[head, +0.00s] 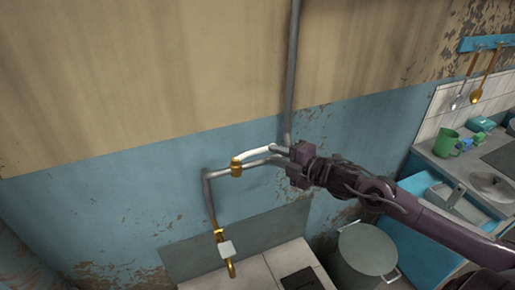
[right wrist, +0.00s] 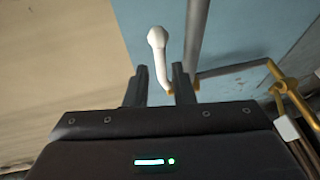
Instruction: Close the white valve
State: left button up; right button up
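The white valve's lever (head: 256,154) slants up and right from a brass fitting (head: 237,168) on the grey wall pipe. In the right wrist view the white lever (right wrist: 157,40) has a rounded end, and its lower part runs down between my finger tips. My right gripper (head: 290,154) is at the right end of the lever, close to the wall pipe. In the wrist view my right gripper (right wrist: 161,78) is open, with gaps visible beside the lever; contact cannot be told. My left gripper is not in view.
A vertical grey pipe (head: 292,70) runs up the wall. A second brass fitting with a white square piece (head: 226,248) sits lower left. A grey lidded bin (head: 367,250) stands below my right arm. A counter (head: 450,165) with a green mug is at right.

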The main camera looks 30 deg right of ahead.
aim_at(264, 151)
jog(key=p+x, duration=0.1)
jog(key=x, duration=0.5)
jog(key=shift+d+r, duration=0.1)
jog(key=shift+p+x, duration=0.35)
jog(key=shift+x, duration=0.55)
jog(key=shift+s, duration=0.1)
jog(key=shift+c, duration=0.3)
grip_shut()
